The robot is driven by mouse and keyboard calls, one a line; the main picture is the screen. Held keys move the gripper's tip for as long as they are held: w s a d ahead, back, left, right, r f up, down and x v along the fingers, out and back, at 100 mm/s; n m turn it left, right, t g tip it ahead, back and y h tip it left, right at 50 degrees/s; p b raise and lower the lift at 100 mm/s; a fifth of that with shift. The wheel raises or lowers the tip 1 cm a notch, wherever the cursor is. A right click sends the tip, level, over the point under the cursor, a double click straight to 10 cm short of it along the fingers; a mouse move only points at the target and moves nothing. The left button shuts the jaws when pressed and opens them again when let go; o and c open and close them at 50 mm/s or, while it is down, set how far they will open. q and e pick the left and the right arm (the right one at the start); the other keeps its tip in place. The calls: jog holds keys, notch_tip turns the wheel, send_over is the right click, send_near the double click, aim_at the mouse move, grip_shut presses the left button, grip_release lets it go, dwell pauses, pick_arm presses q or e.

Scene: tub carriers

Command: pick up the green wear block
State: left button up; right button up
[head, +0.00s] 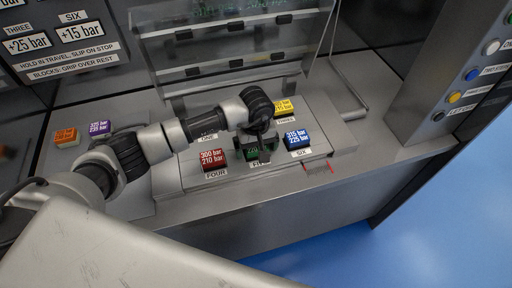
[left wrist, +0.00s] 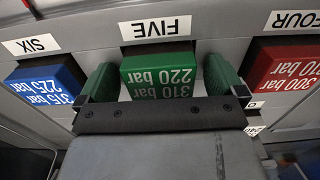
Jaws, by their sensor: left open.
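The green wear block (left wrist: 158,76), marked 310 bar and 220 bar, sits at the place labelled FIVE in the left wrist view. In the head view the green block (head: 253,151) is partly covered by my left gripper (head: 260,147). My left gripper (left wrist: 160,80) is open, with one green-padded finger on each side of the block. Small gaps show between the fingers and the block's sides. How far down the fingers reach is hard to tell. My right gripper is not in view.
The red block (head: 212,160) at FOUR and the blue block (head: 297,140) at SIX flank the green one. A yellow block (head: 284,107) stands behind. Orange (head: 66,137) and purple (head: 98,128) blocks lie farther left. A clear raised guard (head: 235,45) stands at the back.

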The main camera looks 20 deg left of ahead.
pick_arm(q)
jog(key=c, duration=1.1)
jog(key=shift+o, duration=0.2)
jog(key=shift+r, duration=0.15)
